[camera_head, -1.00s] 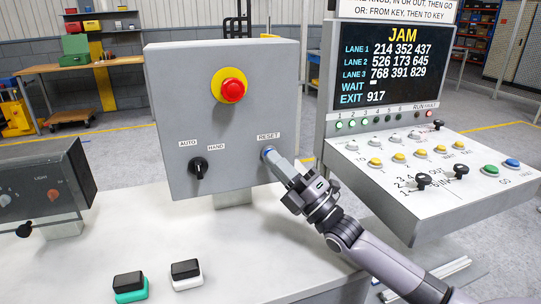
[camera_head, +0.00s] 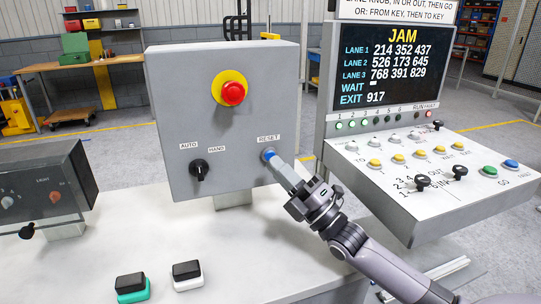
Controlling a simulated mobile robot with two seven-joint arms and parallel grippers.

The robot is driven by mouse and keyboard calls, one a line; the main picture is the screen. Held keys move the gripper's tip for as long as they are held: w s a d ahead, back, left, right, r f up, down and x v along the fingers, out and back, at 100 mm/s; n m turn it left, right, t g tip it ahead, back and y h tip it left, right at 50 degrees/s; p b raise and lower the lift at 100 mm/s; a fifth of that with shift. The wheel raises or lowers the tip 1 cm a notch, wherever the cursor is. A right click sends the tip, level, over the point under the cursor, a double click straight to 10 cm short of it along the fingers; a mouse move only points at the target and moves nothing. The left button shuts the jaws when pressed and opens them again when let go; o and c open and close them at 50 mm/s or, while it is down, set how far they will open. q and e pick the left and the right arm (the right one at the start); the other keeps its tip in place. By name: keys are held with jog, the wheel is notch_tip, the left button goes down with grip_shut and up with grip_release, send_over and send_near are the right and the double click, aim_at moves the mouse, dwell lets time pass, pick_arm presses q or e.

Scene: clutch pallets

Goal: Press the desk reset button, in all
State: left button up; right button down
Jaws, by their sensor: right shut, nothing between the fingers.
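The blue reset button (camera_head: 268,155) sits under the RESET label on the lower right of the grey desk box (camera_head: 190,100). My right gripper (camera_head: 277,164) is shut and empty. Its fingertips point at the button from the lower right and sit very close to it; I cannot tell whether they touch. The tips cover part of the button's lower right side. My left gripper is not in view.
The box also carries a red mushroom button (camera_head: 232,92) on yellow and a black AUTO/HAND knob (camera_head: 199,170). A sloped console (camera_head: 430,185) with a JAM screen (camera_head: 392,67) stands at right. Two small blocks (camera_head: 131,287) (camera_head: 187,275) lie on the white desk.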

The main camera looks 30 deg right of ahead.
jog(key=s+p, duration=0.1)
jog(key=s, duration=0.1)
jog(key=s+a+p, duration=0.1)
jog(key=s, duration=0.2)
jog(key=shift+a, duration=0.1)
dwell(1.0)
